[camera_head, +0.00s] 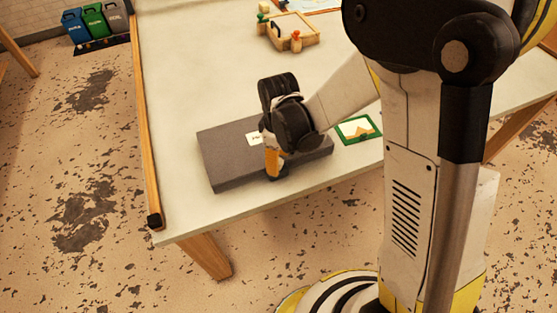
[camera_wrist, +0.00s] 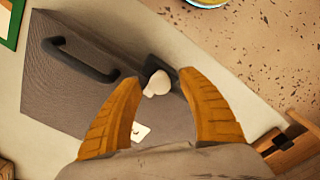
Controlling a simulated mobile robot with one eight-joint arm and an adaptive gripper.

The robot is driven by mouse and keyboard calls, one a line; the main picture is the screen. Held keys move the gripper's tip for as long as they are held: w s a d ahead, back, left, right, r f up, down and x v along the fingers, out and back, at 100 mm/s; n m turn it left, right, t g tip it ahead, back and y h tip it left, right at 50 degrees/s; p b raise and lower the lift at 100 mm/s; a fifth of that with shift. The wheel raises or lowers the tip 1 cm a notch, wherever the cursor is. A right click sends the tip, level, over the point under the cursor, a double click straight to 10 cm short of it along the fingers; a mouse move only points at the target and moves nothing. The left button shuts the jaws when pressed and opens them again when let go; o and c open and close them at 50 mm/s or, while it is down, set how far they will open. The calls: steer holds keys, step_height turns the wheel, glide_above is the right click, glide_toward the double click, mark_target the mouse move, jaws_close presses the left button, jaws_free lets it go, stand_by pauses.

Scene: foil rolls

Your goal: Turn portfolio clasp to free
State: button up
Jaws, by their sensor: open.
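The portfolio (camera_head: 225,160) is a flat dark grey case lying on the table near its front edge. It also shows in the wrist view (camera_wrist: 85,80), with a black handle (camera_wrist: 75,62) on one side and a white label (camera_wrist: 141,131) on top. The clasp (camera_wrist: 157,84) has a pale rounded knob beside a black piece at the case's edge. My gripper (camera_wrist: 158,77) is open, with its orange fingertips on either side of the knob; I cannot tell whether they touch it. In the head view my gripper (camera_head: 273,164) points down at the case's front edge and hides the clasp.
A green-framed card (camera_head: 358,130) lies right of the case. A wooden tray with small figures (camera_head: 288,35) stands farther back. A wooden rail (camera_head: 146,120) runs along the table's left edge. The table left of and behind the case is clear. Bins (camera_head: 97,22) stand far off on the floor.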

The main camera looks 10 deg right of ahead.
jaws_close()
steer(key=shift+m, duration=0.3)
steer(key=m+b, duration=0.1)
steer(key=m, duration=0.2)
steer(key=shift+m, duration=0.3)
steer(key=m+b, duration=0.1)
steer(key=m, duration=0.3)
steer(key=shift+m, duration=0.3)
steer(key=m, duration=0.4)
steer(key=shift+m+b, duration=0.3)
steer(key=shift+m, duration=2.2)
